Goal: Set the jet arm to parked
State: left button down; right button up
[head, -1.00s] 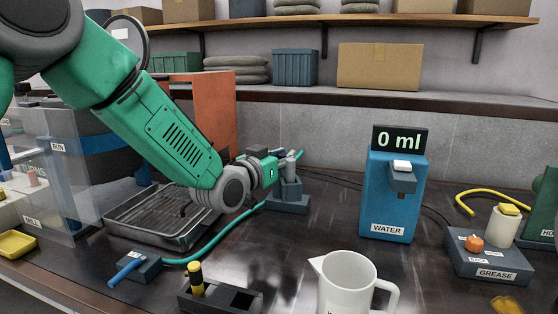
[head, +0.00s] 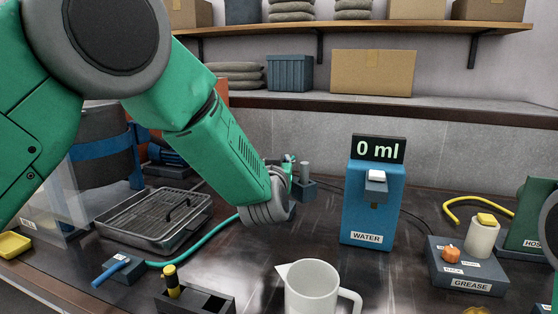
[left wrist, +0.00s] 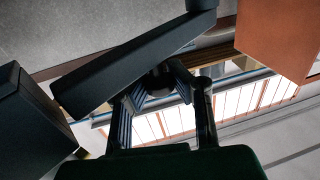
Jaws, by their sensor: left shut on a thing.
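The jet arm (left wrist: 130,62) is a dark grey bar that crosses the left wrist view at a slant. My left gripper (left wrist: 162,82) is shut on it, with its two fingers around a rounded part under the bar. In the head view the jet stand (head: 304,186), a grey base with an upright post, stands behind my left forearm. My left gripper is mostly hidden there behind my own wrist. The jet arm's end is hard to make out. A teal hose (head: 200,250) runs along the bench towards the stand. My right gripper is not in view.
A metal tray with a grid (head: 150,238) lies left of the stand. The blue water dispenser (head: 368,215) reads 0 ml. A white jug (head: 312,288) stands in front. A box with a blue lever (head: 122,268) and a grease unit (head: 465,280) flank the bench.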

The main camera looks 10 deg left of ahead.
pick_arm(q)
jog(key=shift+w+d+f+n+y+p, duration=0.15)
jog(key=shift+w+d+n+y+p, duration=0.15)
jog(key=shift+n+y, duration=0.35)
jog(key=c, duration=1.4)
grip_release()
jog(key=shift+o, duration=0.2)
jog(key=shift+d, duration=0.15)
jog(key=shift+s, duration=0.1)
jog(key=s+d, duration=0.1)
jog(key=s, duration=0.6)
jog(key=shift+d, duration=0.3)
